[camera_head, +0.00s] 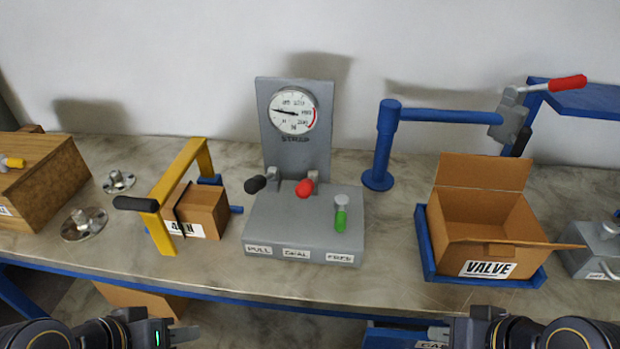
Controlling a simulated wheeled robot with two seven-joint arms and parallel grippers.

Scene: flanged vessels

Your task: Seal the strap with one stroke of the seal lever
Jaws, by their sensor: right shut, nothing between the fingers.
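The grey strapping unit (265,225) stands mid-table with plates that appear to read PULL, SEAL and FREE. The seal lever, with a red knob (304,188), is in the middle. The black-knobbed pull lever (255,184) is on its left, the green free lever (341,220) on its right. A dark strap (178,212) runs around a small carton (206,210) under a yellow frame (161,235). My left gripper (187,335) is low at the bottom edge; its finger gap is unclear. My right gripper (438,333) is shut and empty, low at the bottom right. Both are apart from the levers.
A round gauge (294,110) sits on the unit's back plate. An open VALVE carton (487,225) stands in a blue tray (427,255). A blue post (384,150) carries an arm with a red-handled tool (515,115). Metal flanges (85,223) lie at left.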

